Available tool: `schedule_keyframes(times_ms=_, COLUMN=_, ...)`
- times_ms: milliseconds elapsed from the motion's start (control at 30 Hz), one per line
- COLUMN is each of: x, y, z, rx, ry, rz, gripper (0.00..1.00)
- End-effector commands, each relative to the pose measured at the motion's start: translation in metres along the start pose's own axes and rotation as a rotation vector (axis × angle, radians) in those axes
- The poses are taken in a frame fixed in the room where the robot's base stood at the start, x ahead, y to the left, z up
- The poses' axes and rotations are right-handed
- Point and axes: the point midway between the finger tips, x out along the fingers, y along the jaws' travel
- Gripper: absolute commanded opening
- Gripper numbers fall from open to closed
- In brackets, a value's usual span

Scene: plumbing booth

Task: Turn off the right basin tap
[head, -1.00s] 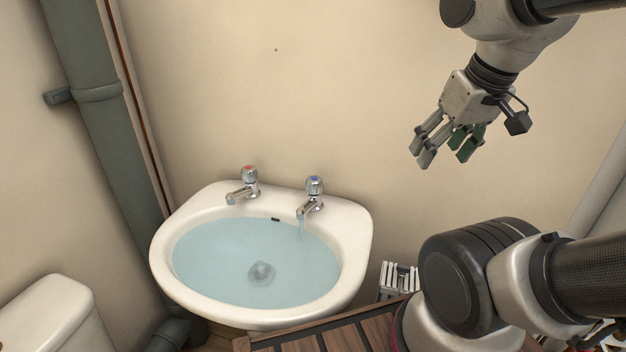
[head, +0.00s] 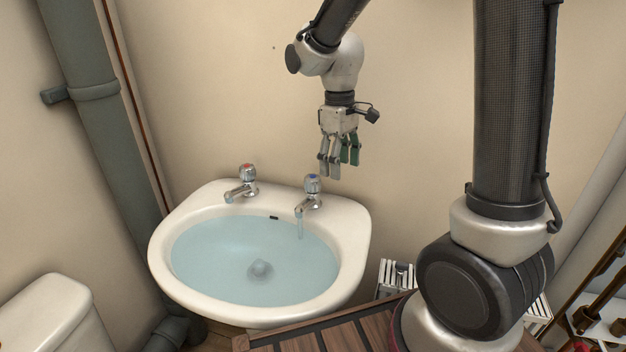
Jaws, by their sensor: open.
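The right basin tap (head: 311,195) is chrome with a blue-marked knob on top, at the back right of the white basin (head: 352,238). A thin stream of water (head: 300,229) runs from its spout. The left tap (head: 244,184) has a red-marked knob. The basin holds blue-tinted water (head: 215,250). My gripper (head: 338,170) points down with its fingers apart and empty. In the picture it is just above and a little right of the right tap's knob, with no visible contact; its distance in depth is hard to tell.
A wooden slatted surface (head: 338,338) lies in front of the basin, with a white slatted crate (head: 393,280) to the basin's right. A grey-green pipe (head: 110,140) and a white cistern (head: 48,310) are at left. The wall behind the taps is bare.

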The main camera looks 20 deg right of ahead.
Motion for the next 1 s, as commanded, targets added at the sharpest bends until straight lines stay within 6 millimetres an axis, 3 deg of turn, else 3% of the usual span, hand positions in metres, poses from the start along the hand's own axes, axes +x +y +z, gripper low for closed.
schedule_keyframes(times_ms=133, x=0.026, y=0.007, z=-0.058, rx=-0.242, ry=-0.009, rz=-0.001, gripper=0.64)
schedule_keyframes(times_ms=200, x=0.023, y=0.015, z=-0.081, rx=-0.368, ry=0.024, rz=0.017, gripper=0.64)
schedule_keyframes(times_ms=300, x=0.011, y=0.020, z=-0.096, rx=-0.504, ry=0.065, rz=0.045, gripper=0.64)
schedule_keyframes(times_ms=567, x=0.019, y=0.021, z=-0.097, rx=-0.638, ry=0.067, rz=0.054, gripper=0.64)
schedule_keyframes(times_ms=1000, x=0.083, y=0.023, z=-0.102, rx=-0.634, ry=0.067, rz=0.054, gripper=0.64)
